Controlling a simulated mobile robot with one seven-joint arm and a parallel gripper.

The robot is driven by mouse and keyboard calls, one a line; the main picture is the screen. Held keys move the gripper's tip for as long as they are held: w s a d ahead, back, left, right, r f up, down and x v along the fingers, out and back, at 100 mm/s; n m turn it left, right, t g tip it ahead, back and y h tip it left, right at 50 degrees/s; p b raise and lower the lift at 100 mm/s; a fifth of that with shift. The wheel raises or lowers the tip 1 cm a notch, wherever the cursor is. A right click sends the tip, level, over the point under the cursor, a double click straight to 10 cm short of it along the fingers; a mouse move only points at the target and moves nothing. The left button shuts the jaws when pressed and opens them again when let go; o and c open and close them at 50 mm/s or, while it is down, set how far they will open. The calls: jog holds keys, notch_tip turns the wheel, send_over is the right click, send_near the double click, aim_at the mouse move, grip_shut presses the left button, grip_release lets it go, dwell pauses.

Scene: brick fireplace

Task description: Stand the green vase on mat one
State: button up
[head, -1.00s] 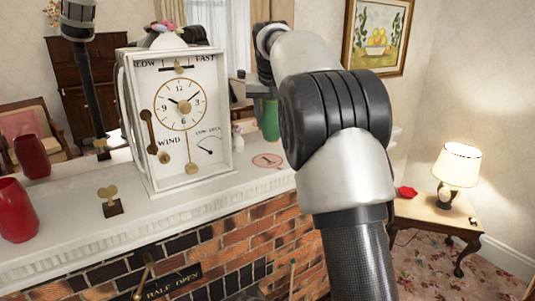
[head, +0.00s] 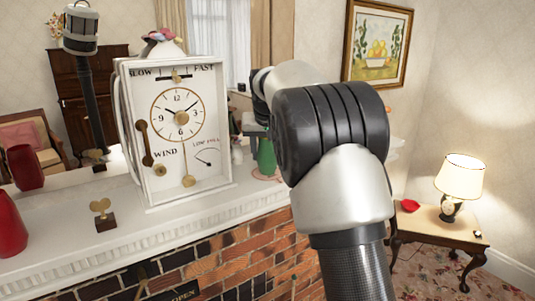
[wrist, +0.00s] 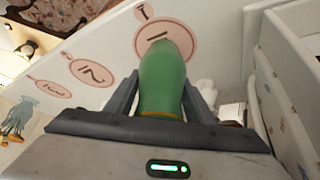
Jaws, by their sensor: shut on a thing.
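The green vase (head: 266,158) is held beside the clock, above the white mantel. It also shows in the wrist view (wrist: 163,82), with an orange band at its near end. My gripper (wrist: 162,92) is shut on the vase, one finger on each side. Mat one (wrist: 142,42) is a round pink mat with a single bar, just beyond the vase's far end, which covers part of it. In the head view mat one (head: 258,178) shows under the vase. I cannot tell whether the vase touches it. My arm hides part of this area.
The white clock box (head: 217,180) stands just left of the vase. Two more pink mats, marked two (wrist: 90,70) and three (wrist: 52,88), lie along the mantel. A red vase (head: 10,225) and a small brass key stand (head: 103,213) are farther left.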

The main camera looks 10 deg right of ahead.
jog(key=shift+f, duration=0.1)
jog(key=o, duration=1.2)
jog(key=shift+r, duration=0.2)
jog(key=v, duration=1.2)
jog(key=shift+s, duration=0.1)
